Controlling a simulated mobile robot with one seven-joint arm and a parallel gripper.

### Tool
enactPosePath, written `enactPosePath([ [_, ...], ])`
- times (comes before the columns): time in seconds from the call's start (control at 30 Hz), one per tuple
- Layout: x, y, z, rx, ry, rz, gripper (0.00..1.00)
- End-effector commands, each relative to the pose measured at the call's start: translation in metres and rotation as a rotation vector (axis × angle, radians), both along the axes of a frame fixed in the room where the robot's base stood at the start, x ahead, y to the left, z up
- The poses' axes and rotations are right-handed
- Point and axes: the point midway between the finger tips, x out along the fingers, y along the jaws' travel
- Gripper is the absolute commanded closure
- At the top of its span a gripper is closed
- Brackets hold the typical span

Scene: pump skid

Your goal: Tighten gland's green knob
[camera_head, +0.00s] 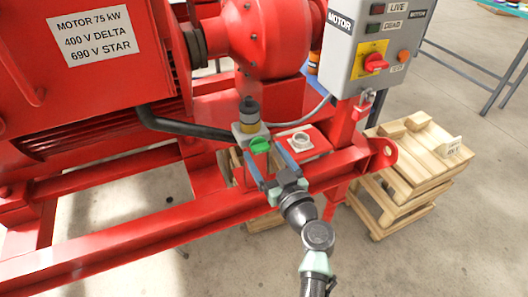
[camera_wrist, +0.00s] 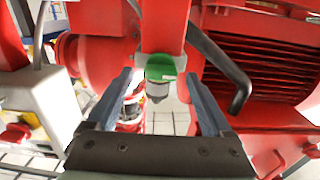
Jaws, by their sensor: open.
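The green knob (camera_head: 259,145) sits on the front of a small grey fitting (camera_head: 245,130) on the red skid. In the wrist view the green knob (camera_wrist: 160,68) shows near the middle, between and a little beyond the fingertips. My gripper (camera_head: 262,152) is open, with one blue-grey finger on each side of the knob's line. In the wrist view both fingers of my gripper (camera_wrist: 158,76) show apart, with visible gaps to the knob. I cannot tell how far the tips are from it in depth.
A thick black hose (camera_head: 185,126) runs left from beside the fitting. The grey motor control box (camera_head: 372,50) is up right. Wooden pallets (camera_head: 415,165) lie on the floor at right.

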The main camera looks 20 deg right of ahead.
Motion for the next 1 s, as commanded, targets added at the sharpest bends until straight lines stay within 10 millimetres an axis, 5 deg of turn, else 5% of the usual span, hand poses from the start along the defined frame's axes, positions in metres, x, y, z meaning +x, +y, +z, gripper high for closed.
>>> enactPosePath([
  [0.47, 0.0118, 0.0009, -0.0001, -0.001, 0.001, 0.0, 0.17],
  [0.9, 0.0115, 0.0007, 0.0, 0.0, 0.001, 0.0, 0.96],
  [1.0, 0.0115, 0.0006, -0.0001, 0.0, 0.001, 0.0, 1.0],
])
